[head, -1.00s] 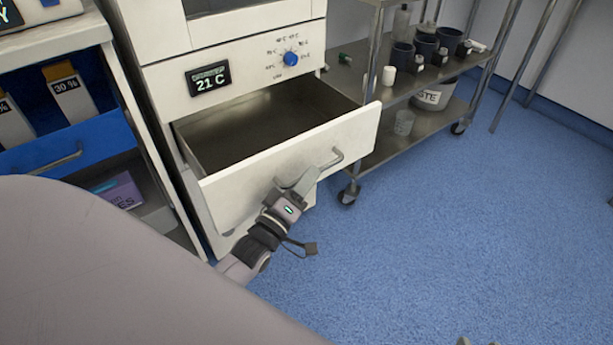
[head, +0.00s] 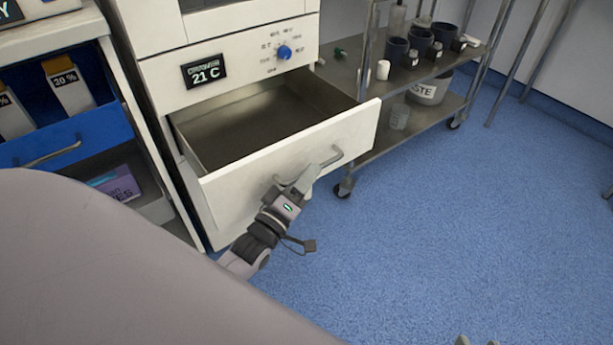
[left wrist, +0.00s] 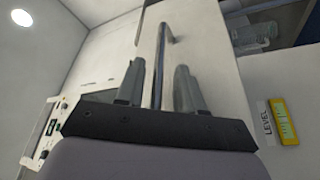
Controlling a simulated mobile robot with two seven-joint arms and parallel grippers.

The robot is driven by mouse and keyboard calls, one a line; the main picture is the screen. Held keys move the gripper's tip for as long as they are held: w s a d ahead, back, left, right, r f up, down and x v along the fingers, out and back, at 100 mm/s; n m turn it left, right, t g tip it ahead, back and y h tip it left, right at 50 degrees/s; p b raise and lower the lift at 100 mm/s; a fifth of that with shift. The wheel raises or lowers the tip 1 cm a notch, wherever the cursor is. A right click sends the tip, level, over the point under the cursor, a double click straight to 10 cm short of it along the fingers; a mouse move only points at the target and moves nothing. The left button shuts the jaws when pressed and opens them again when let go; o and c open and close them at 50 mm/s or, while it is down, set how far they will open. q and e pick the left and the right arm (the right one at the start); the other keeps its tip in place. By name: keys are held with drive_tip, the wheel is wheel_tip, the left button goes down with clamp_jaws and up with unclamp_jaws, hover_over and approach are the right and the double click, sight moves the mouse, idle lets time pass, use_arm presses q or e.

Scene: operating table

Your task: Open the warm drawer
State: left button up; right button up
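The warm drawer (head: 235,185) is a white-fronted drawer with a grey metal inside, below a 21 C display (head: 205,71) and a blue dial (head: 285,52). It stands well out of its cabinet and looks empty. My left gripper (head: 297,182) is at the drawer's handle (head: 335,158) in the head view. In the left wrist view the handle bar (left wrist: 161,55) runs between the two fingers of my left gripper (left wrist: 160,85), with a gap showing on each side, so it looks open around the bar. Only the tips of my right gripper (head: 475,341) show at the bottom edge.
A metal cart (head: 385,140) with dark cups and a waste bucket (head: 430,88) stands close right of the drawer. A shelf with a blue drawer (head: 95,140) stands at the left. The blue floor (head: 440,230) in front is clear.

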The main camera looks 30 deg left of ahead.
use_arm(q)
drive_tip(key=shift+s, duration=0.1)
use_arm(e)
drive_tip(key=shift+r, duration=0.1)
use_arm(q)
drive_tip(key=p+v, duration=0.1)
drive_tip(key=v, duration=0.6)
use_arm(e)
drive_tip(key=shift+s+d+h, duration=0.2)
drive_tip(key=shift+d+h, duration=0.1)
drive_tip(key=shift+d, duration=0.2)
drive_tip(key=shift+d+r, duration=0.1)
drive_tip(key=shift+r, duration=0.05)
